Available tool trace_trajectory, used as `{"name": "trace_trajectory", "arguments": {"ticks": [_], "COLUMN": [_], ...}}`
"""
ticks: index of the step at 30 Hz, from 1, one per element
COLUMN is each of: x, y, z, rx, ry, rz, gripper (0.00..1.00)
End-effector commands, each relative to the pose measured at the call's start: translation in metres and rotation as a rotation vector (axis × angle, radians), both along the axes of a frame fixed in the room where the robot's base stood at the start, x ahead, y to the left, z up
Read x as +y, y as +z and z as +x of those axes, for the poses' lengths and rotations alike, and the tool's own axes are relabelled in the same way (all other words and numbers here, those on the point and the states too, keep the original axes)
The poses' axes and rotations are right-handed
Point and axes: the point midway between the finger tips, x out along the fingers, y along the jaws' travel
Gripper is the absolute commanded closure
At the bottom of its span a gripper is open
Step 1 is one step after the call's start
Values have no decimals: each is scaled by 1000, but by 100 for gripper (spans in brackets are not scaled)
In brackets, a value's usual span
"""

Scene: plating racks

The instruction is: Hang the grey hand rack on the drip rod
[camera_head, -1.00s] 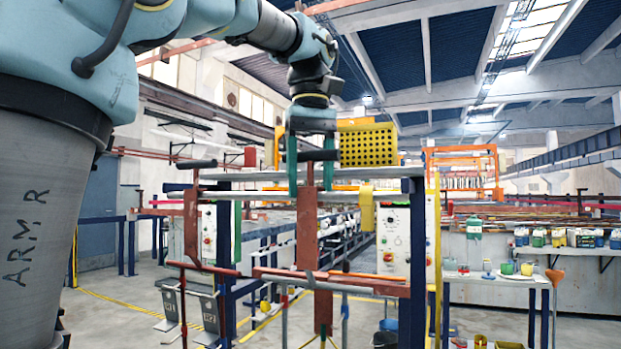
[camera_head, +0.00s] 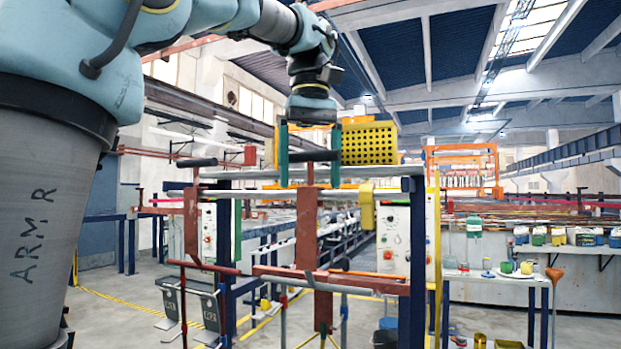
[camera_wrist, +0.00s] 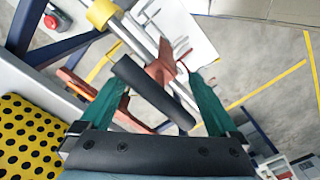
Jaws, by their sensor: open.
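The hand rack in the middle (camera_head: 306,225) is a rust-red flat frame with a dark grey grip (camera_head: 315,156) at its top. It hangs upright by the grey horizontal drip rod (camera_head: 375,172); its hook contact is too small to make out. My gripper (camera_head: 310,182) is open, pointing down, with one green finger on each side of the grip. In the wrist view the dark grip (camera_wrist: 155,95) lies slantwise between the parted fingers (camera_wrist: 160,82), and the rust-red rack (camera_wrist: 161,65) and grey rod (camera_wrist: 140,45) show beyond it.
A similar rust-red rack (camera_head: 192,222) with a dark grip hangs to the left. A yellow perforated box (camera_head: 368,145) stands close behind my gripper on the right. A yellow block (camera_head: 367,207) sits on the rod, and a blue post (camera_head: 418,245) stands at the right.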

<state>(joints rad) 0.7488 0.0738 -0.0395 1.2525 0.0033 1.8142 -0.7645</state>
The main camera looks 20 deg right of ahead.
Motion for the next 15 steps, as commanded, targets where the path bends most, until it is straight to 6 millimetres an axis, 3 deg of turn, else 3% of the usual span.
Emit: {"name": "trace_trajectory", "arguments": {"ticks": [9,15], "x": [-1,0], "y": [64,89], "z": [1,0], "rx": [-3,-1], "ry": [0,0], "rz": [-2,0], "gripper": [4,4]}}
